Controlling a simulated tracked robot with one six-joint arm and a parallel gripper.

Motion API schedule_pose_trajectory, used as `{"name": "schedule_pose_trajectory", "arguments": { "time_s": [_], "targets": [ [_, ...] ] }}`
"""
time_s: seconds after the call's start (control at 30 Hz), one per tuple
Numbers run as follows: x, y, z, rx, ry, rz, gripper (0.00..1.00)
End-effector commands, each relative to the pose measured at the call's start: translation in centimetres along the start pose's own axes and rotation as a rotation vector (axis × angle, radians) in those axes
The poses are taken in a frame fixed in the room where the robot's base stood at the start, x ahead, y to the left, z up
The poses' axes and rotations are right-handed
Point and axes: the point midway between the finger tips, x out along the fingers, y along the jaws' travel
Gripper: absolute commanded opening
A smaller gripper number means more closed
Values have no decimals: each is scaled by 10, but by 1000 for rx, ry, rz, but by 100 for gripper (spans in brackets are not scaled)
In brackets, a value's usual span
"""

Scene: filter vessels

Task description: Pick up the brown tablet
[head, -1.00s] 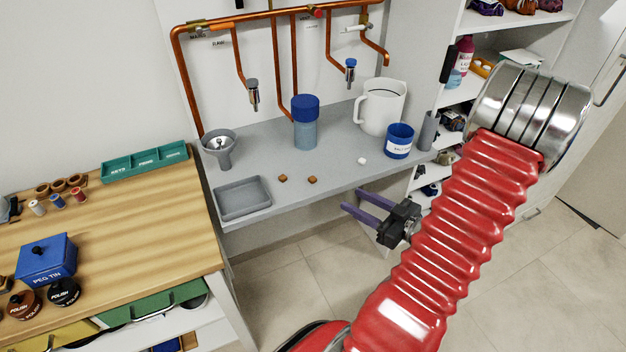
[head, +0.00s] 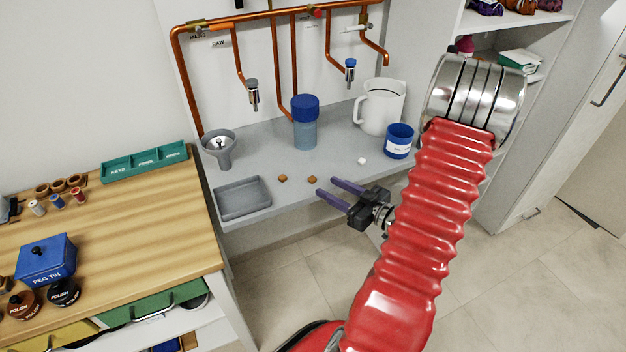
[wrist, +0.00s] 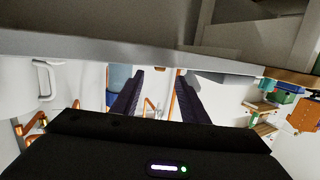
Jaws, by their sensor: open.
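Two small brown tablets lie on the grey counter (head: 265,160): one brown tablet (head: 283,179) beside the grey tray and another brown tablet (head: 312,180) to its right, near the front edge. My gripper (head: 326,187) is open and empty. Its purple fingers point left at the counter's front edge, with the tips just right of the right-hand brown tablet in the picture. The gap in height and depth is hard to judge.
A white tablet (head: 362,161) lies near a blue cup (head: 399,141). A grey tray (head: 243,198), a funnel (head: 220,146), a blue-lidded jar (head: 305,123) and a white jug (head: 381,106) stand on the counter. Copper pipes (head: 275,60) hang behind. The wooden bench (head: 130,220) is at left.

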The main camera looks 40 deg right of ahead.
Motion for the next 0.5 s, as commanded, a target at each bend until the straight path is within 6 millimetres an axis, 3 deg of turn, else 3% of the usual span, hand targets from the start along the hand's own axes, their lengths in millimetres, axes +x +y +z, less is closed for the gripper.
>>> {"name": "schedule_pose_trajectory", "arguments": {
  "time_s": [0.3,0.5],
  "targets": [
    [1,0,0,0,0,0,40],
    [16,-1,0,-1,-1,-3,40]
  ]
}}
